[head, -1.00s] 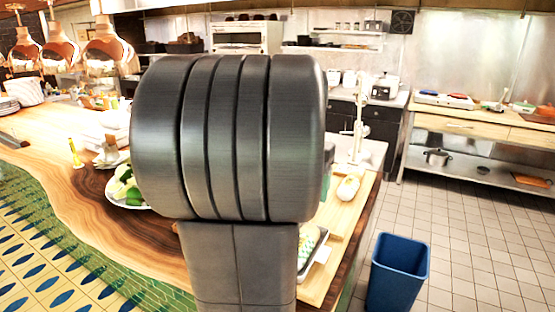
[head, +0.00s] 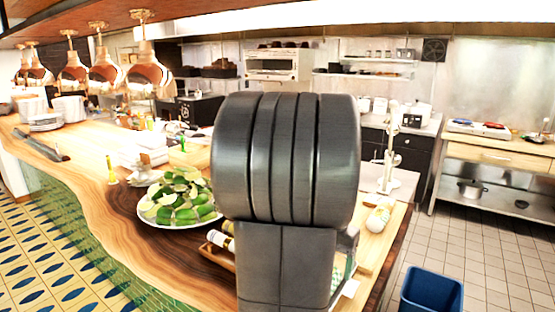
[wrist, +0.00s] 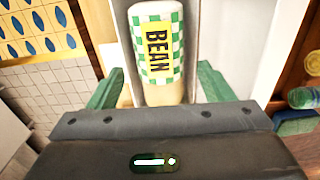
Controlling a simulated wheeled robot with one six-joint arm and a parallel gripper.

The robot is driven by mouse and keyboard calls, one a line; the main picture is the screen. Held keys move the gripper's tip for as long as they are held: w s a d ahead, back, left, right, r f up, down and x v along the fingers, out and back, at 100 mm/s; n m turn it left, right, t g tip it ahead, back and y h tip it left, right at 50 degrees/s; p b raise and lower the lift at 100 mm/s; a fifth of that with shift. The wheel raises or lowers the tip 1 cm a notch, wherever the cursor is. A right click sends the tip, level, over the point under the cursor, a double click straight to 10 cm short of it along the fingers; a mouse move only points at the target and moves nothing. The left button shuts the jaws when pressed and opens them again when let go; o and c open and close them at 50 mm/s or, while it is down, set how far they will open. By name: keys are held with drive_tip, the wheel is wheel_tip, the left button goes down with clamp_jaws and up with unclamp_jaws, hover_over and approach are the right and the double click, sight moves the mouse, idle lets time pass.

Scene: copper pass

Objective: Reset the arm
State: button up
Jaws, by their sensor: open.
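My gripper (wrist: 160,72) shows in the wrist view with its two green fingers spread apart. A white-and-green checked container with a yellow BEAN label (wrist: 155,45) lies beyond and between the fingers in the picture. It sits in a pale narrow tray or holder (wrist: 204,30). Clear space shows between it and each finger, so I see no grip on it. In the head view my dark grey arm fills the middle and hides my gripper and part of the counter.
The wooden counter (head: 90,190) carries a plate of limes and green vegetables (head: 182,200), bottles (head: 220,238) and a white-wrapped item (head: 380,215) on a board. Copper lamps (head: 147,72) hang at upper left. A blue bin (head: 432,290) stands on the tiled floor at right.

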drive_tip(key=shift+f+p, duration=0.1)
drive_tip(key=shift+p, duration=0.35)
drive_tip(key=shift+r+p, duration=1.3)
drive_tip(key=shift+r, duration=0.3)
